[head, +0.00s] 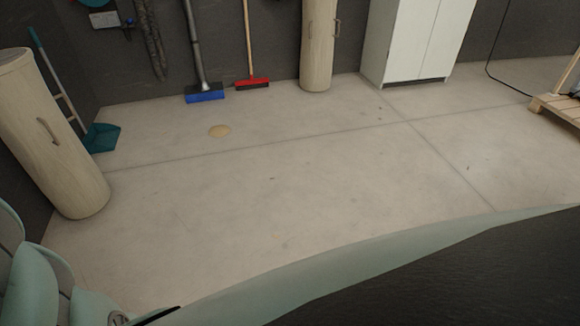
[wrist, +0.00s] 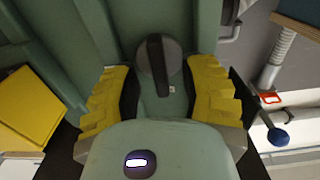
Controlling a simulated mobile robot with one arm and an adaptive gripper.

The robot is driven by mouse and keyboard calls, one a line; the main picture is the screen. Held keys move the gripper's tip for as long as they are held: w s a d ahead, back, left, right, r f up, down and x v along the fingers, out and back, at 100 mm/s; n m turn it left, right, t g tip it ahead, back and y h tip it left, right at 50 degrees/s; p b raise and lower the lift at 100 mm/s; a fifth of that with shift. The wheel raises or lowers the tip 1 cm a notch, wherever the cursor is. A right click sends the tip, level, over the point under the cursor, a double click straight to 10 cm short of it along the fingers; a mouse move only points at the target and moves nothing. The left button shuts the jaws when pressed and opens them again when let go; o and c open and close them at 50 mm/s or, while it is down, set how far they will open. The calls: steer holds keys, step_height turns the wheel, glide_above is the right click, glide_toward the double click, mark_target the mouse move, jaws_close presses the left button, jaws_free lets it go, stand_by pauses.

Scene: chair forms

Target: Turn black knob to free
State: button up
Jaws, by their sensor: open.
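The black knob (wrist: 157,62) is a round dark dial with a raised bar handle on a green panel (wrist: 110,22), at the upper middle of the wrist view. Its bar stands nearly upright in the picture. My gripper (wrist: 160,80) has two yellow, ridged fingers spread apart, one on each side of the knob. I see gaps between the fingers and the knob; it is not held. A tiny pale mark sits just below the knob, too small to read. The knob does not show in the head view.
In the wrist view, a yellow surface (wrist: 30,105) lies left and a blue ball-ended lever (wrist: 277,137) lower right. In the head view, the concrete floor (head: 300,180) is largely clear; wooden cylinders (head: 55,140), brooms (head: 205,92), a white cabinet (head: 420,40) and a pallet (head: 555,105) stand around it.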

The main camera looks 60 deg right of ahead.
steer(key=shift+o, duration=0.2)
steer(key=shift+a, duration=0.1)
jaws_close()
stand_by(0.4)
